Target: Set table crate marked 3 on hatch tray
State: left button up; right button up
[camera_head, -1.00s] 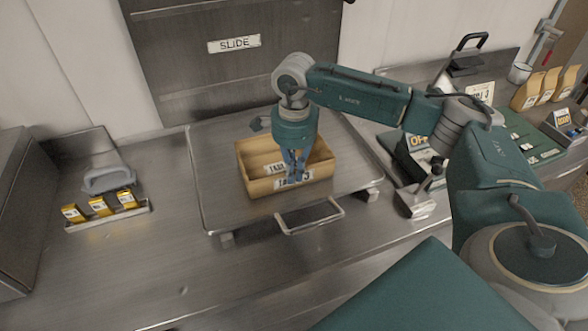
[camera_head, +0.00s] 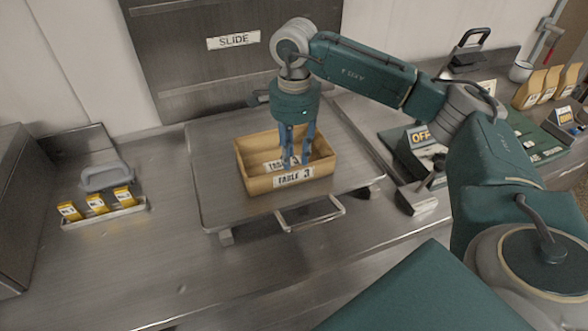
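The tan crate (camera_head: 255,183) marked "TABLE 3" sits upright on the metal hatch tray (camera_head: 215,200), in front of the hatch. My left gripper is not in view.
The hatch door (camera_head: 240,70) with a "SLIDE" sign stands behind the tray. A holder (camera_head: 107,215) with small yellow tags is at left. The front left counter is clear.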

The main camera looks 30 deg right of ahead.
notch_tip(320, 180, up, 7)
jog(key=b, duration=0.1)
dwell(0.6)
